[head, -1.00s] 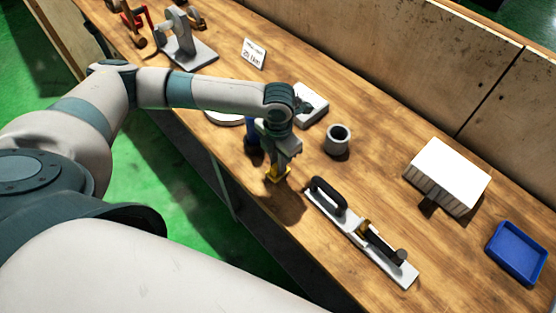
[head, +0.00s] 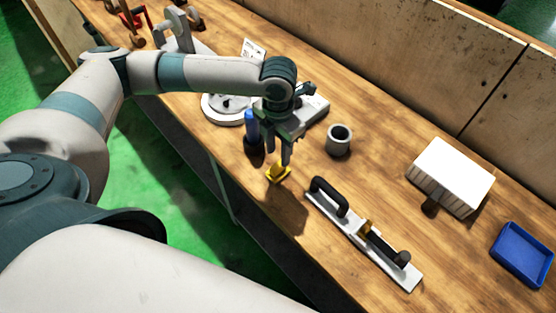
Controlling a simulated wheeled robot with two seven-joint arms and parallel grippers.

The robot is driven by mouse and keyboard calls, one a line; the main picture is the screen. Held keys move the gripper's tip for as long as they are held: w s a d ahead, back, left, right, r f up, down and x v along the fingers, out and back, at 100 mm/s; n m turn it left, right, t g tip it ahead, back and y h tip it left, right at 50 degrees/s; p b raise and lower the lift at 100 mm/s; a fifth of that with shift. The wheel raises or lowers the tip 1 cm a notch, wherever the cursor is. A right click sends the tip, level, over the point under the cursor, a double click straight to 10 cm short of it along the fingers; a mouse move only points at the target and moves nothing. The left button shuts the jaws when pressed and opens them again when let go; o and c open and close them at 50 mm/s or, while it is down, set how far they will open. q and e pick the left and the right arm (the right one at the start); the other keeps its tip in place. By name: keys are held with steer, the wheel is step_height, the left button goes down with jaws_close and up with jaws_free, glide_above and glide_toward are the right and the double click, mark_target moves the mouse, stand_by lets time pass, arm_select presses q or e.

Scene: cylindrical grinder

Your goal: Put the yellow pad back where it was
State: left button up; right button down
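The small yellow pad (head: 278,173) is near the front edge of the wooden bench, left of the long grey plate with black handles (head: 362,235). My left gripper (head: 277,157) is just above the pad, pointing down. Its fingers look spread, with one finger ending close to the pad's upper side. I cannot tell whether the pad touches that finger or lies flat on the wood. My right gripper is not in view.
A blue-handled item (head: 252,128) stands close left of the gripper. A grey cup (head: 339,140), a white block (head: 452,176) and a blue tray (head: 522,254) are to the right. A round grey disc (head: 222,108) lies behind. Bare wood lies between the cup and block.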

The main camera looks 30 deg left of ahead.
mark_target(278, 165)
arm_select(q)
step_height(278, 165, up, 6)
steer(key=b, duration=0.1)
steer(key=shift+r, duration=0.25)
steer(key=shift+f, duration=0.1)
stand_by(0.7)
